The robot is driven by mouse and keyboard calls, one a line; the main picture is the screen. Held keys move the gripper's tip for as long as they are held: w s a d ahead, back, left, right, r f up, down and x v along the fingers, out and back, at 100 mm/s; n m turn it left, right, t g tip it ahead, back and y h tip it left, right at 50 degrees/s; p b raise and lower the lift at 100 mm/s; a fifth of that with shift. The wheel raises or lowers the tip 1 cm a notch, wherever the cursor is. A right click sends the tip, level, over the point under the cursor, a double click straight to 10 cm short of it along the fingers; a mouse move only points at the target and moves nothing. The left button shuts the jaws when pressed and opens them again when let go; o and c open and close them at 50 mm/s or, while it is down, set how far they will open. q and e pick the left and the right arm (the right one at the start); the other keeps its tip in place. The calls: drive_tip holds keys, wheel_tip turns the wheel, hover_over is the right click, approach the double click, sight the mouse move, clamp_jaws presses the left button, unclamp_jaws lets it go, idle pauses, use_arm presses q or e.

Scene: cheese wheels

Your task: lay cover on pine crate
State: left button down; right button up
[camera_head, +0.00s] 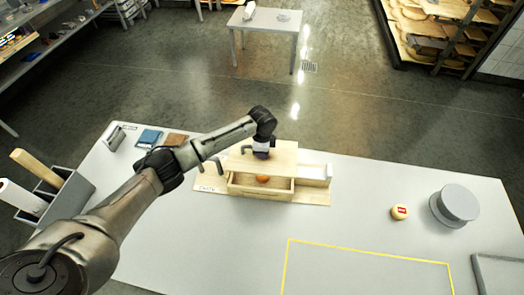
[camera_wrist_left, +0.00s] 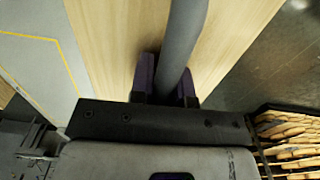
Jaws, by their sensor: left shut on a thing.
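The pine crate (camera_head: 258,193) stands on a flat wooden board (camera_head: 208,184) near the middle of the far table edge. An orange item (camera_head: 262,178) shows inside through its open front part. The cover, a pale wooden panel (camera_head: 285,157), is above the rear of the crate; whether it touches the crate I cannot tell. My left gripper (camera_head: 262,150) is shut on the cover's grey bar handle. In the left wrist view the dark fingers (camera_wrist_left: 166,88) hold the grey handle (camera_wrist_left: 184,30) over the wooden cover (camera_wrist_left: 115,50). My right gripper is out of view.
A small yellow cheese with a red label (camera_head: 399,212) and a grey round stand (camera_head: 455,204) are to the right. A yellow outline (camera_head: 370,254) marks the near table. Blue (camera_head: 149,138) and brown items lie behind my left arm. A grey holder (camera_head: 68,200) stands at left.

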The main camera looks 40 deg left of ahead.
use_arm(q)
drive_tip(key=shift+r+p, duration=0.15)
drive_tip(key=shift+p, duration=0.45)
wheel_tip(320, 180, down, 2)
drive_tip(key=shift+f+b, duration=0.25)
drive_tip(key=shift+b, duration=0.55)
drive_tip(key=shift+f+b, duration=1.7)
drive_tip(key=shift+f, duration=1.35)
drive_tip(key=shift+f+b, duration=0.45)
drive_tip(key=shift+f, duration=0.4)
drive_tip(key=c, duration=1)
unclamp_jaws()
